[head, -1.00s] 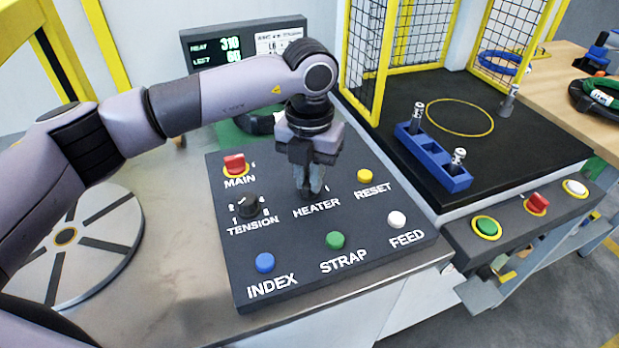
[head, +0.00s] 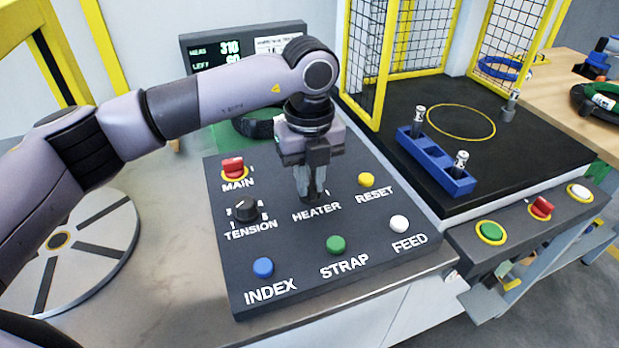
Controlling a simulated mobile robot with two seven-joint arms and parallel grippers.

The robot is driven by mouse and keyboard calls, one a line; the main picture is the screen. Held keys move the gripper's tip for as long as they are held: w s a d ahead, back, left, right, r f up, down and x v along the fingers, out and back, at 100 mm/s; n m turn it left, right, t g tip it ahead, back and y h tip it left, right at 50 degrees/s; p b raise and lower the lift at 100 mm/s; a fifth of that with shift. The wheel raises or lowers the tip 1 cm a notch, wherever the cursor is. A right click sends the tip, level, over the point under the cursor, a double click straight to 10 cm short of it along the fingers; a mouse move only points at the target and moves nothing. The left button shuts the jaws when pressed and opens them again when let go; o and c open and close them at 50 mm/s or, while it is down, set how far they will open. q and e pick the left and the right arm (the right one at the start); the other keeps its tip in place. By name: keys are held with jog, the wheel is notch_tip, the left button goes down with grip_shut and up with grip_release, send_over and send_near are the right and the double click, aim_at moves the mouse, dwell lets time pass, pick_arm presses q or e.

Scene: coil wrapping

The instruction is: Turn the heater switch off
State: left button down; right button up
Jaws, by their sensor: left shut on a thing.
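My left gripper (head: 311,194) points down over the HEATER spot of the dark control panel (head: 292,228). Its fingers are shut on the heater switch, just above the HEATER label (head: 317,211). The fingers hide the switch itself, so I cannot tell its position. My right gripper is not in view.
Close by on the panel are the red MAIN switch (head: 233,167), the black TENSION knob (head: 247,209), the yellow RESET button (head: 366,180) and the green STRAP button (head: 336,244). A blue block (head: 437,165) and yellow mesh guard (head: 371,60) stand to the right.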

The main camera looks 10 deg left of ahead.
pick_arm(q)
jog(key=shift+w+r, duration=0.1)
dwell(0.5)
jog(key=c, duration=1.1)
grip_release()
jog(key=shift+r, duration=3.55)
